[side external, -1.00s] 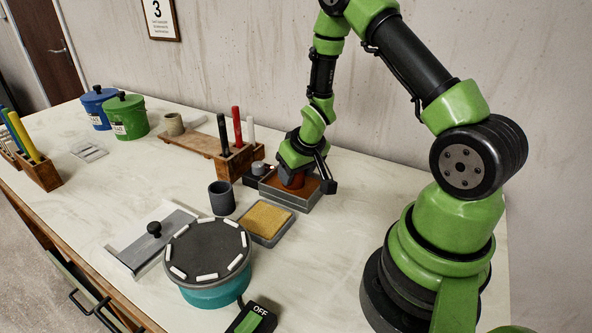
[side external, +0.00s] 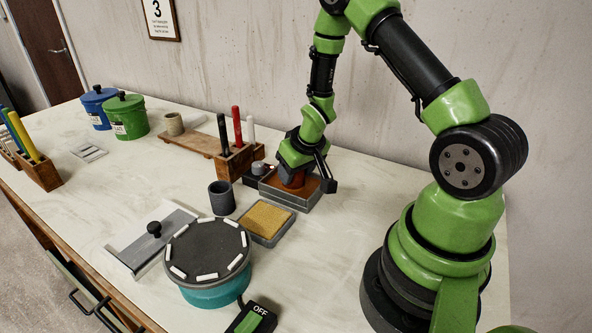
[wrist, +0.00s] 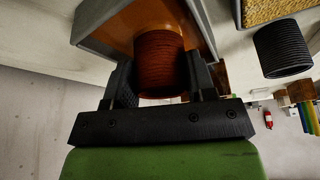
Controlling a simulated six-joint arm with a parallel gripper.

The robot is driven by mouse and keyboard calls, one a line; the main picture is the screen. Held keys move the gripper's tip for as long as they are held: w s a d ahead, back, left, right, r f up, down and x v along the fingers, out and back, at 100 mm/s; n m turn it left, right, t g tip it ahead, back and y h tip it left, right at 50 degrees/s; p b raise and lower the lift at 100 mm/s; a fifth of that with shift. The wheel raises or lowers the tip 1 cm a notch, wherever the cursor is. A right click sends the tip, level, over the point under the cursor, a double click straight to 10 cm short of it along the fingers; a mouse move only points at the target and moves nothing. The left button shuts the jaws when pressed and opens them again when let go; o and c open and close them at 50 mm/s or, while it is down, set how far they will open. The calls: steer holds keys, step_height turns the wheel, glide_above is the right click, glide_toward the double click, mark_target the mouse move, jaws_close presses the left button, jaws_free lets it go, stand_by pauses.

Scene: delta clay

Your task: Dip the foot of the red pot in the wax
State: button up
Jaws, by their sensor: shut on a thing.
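The red pot (wrist: 160,62) is between the two fingers of my gripper (wrist: 160,88) in the wrist view; the gripper is shut on it. In the side view my gripper (side external: 292,172) holds the red pot (side external: 291,179) low over the grey wax tray (side external: 303,205), with its brown-orange wax (side external: 309,189) around it. The pot's foot is hidden, so I cannot tell how deep it sits in the wax. The tray's wall (wrist: 100,18) also shows in the wrist view.
A yellow sponge in a tray (side external: 267,219) and a dark ribbed cup (side external: 222,198) stand in front. A banding wheel (side external: 208,250) with white sticks is nearer the camera. A wooden holder (side external: 236,163) with coloured sticks stands left of the wax tray. Open table lies right of the sponge.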

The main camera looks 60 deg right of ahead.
steer(key=shift+r, duration=1.6)
step_height(320, 180, up, 3)
stand_by(0.3)
stand_by(0.3)
